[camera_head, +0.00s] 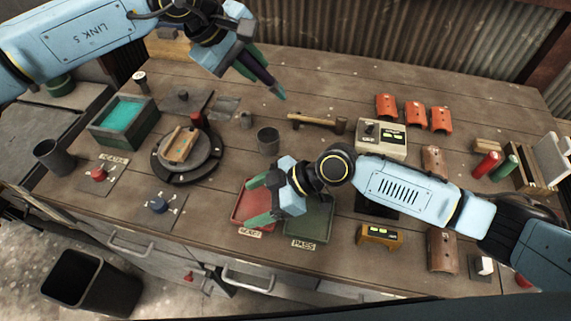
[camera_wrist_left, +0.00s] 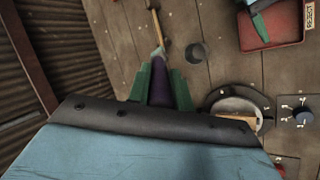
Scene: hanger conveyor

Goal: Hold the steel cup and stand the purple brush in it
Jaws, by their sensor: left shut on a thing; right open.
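My left gripper (camera_head: 250,66) is shut on the purple brush (camera_head: 262,76) and holds it up above the back of the bench. The brush is tilted, its pale green tip pointing down and right. In the left wrist view the brush (camera_wrist_left: 159,90) lies between the green fingers. The steel cup (camera_head: 267,140) stands upright on the bench, below and apart from the brush tip. It also shows in the left wrist view (camera_wrist_left: 196,53), where its mouth looks open. My right gripper (camera_head: 262,201) is open and empty over the red tray, nearer the front edge than the cup.
A round turntable (camera_head: 190,165) stands left of the cup. The red reject tray (camera_head: 240,215) and green pass tray (camera_head: 322,212) lie in front. A wooden-handled hammer (camera_head: 310,120) and a beige device (camera_head: 382,150) lie to the right. A teal-lined box (camera_head: 103,138) is far left.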

